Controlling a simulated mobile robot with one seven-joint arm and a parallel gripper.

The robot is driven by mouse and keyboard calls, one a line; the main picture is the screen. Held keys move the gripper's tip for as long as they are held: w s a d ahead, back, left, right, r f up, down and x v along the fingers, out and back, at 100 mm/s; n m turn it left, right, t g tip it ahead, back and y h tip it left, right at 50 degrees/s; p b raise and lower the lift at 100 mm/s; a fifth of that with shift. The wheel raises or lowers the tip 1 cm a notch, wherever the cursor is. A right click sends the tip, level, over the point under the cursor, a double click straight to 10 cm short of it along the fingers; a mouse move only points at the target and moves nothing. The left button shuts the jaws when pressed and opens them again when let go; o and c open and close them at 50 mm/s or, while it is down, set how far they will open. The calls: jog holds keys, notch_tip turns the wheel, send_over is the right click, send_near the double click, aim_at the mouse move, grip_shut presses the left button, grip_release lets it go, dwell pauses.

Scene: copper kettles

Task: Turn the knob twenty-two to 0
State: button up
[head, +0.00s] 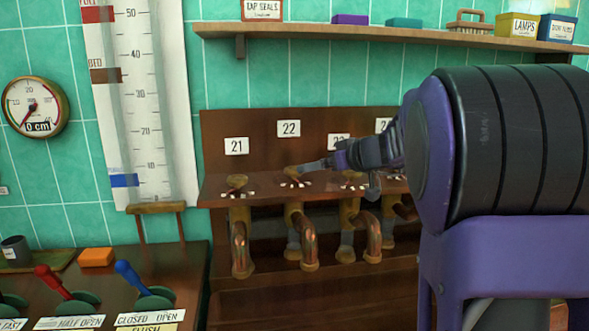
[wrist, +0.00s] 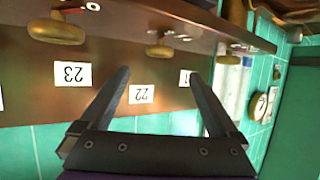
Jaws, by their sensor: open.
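The knob twenty-two (head: 293,172) is a small brass knob on the wooden shelf, below the card 22 (head: 289,128). In the wrist view, which is upside down, the brass knob (wrist: 159,51) lies just beyond the gap between my fingertips, with its card 22 (wrist: 141,94) nearer. My gripper (head: 308,166) is close to this knob, to its right in the head view. My gripper (wrist: 160,76) is open, with its two dark fingers apart and nothing visible between them. White marks lie around the knob, too small to read.
Knob 21 (head: 237,182) stands to the left and knob 23 (head: 352,177) to the right, near my gripper. Copper pipes (head: 304,240) hang below. A shelf with boxes (head: 380,34) runs above. Levers (head: 130,275) and a round gauge (head: 35,106) are at left.

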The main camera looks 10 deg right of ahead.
aim_at(294, 174)
jog(key=x, duration=0.9)
jog(key=shift+w+f+p, duration=0.1)
jog(key=shift+w+p, duration=0.05)
jog(key=shift+p, duration=0.25)
jog(key=c, duration=1.4)
jog(key=shift+o, duration=0.2)
